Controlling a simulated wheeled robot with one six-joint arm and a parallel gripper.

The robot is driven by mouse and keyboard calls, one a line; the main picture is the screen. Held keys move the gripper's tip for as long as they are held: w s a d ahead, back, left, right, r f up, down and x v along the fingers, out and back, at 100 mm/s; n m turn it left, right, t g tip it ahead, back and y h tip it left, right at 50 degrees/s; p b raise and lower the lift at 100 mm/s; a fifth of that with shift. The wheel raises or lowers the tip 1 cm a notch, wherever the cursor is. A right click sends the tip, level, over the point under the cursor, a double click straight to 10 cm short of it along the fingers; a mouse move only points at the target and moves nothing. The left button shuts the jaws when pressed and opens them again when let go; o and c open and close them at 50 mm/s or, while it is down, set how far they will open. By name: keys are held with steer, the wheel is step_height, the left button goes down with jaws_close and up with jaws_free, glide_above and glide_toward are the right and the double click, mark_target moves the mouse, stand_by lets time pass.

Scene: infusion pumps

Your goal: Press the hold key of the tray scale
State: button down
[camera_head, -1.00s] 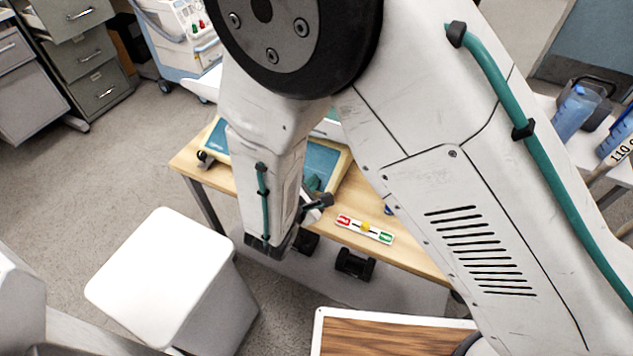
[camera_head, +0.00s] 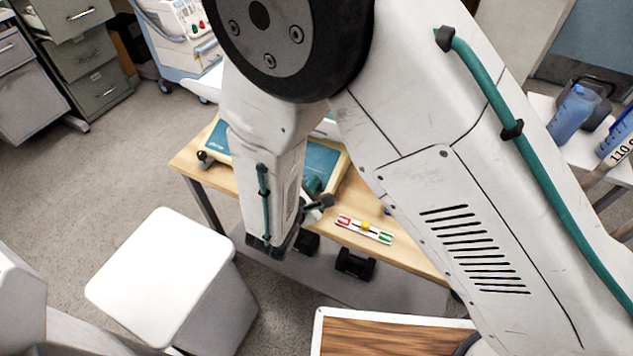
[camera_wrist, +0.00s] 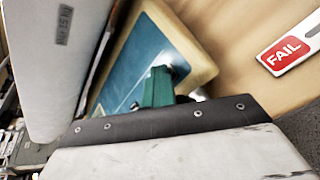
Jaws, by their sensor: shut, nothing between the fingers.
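A pale-framed unit with a blue-teal top, which looks like the tray scale (camera_head: 322,158), lies on the wooden table, largely hidden behind my arm. Part of its blue top and pale rim also shows in the wrist view (camera_wrist: 148,52). I cannot make out the hold key in either view. My gripper shows only in part as a teal piece over the near edge of the blue top in the wrist view (camera_wrist: 155,88). It is shut and empty. Contact with the scale cannot be told.
The wooden table (camera_head: 412,258) also bears a strip with red and green ends and a yellow middle (camera_head: 365,228); its red FAIL end shows in the wrist view (camera_wrist: 283,52). A white-lidded bin (camera_head: 160,265) stands at left. Black dumbbell-like objects (camera_head: 355,264) lie below the table.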

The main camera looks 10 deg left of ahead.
stand_by(0.3)
steer(key=shift+s+a+r, duration=0.1)
steer(key=shift+s+r, duration=0.2)
steer(key=shift+r, duration=0.35)
steer(key=shift+s+a+r, duration=0.1)
steer(key=shift+s+r, duration=0.2)
steer(key=shift+r, duration=0.45)
steer(key=shift+s+a+r, duration=0.15)
steer(key=shift+s+r, duration=0.2)
steer(key=shift+r, duration=0.45)
steer(key=shift+s+a+r, duration=0.1)
steer(key=shift+s+r, duration=0.2)
steer(key=shift+r, duration=0.45)
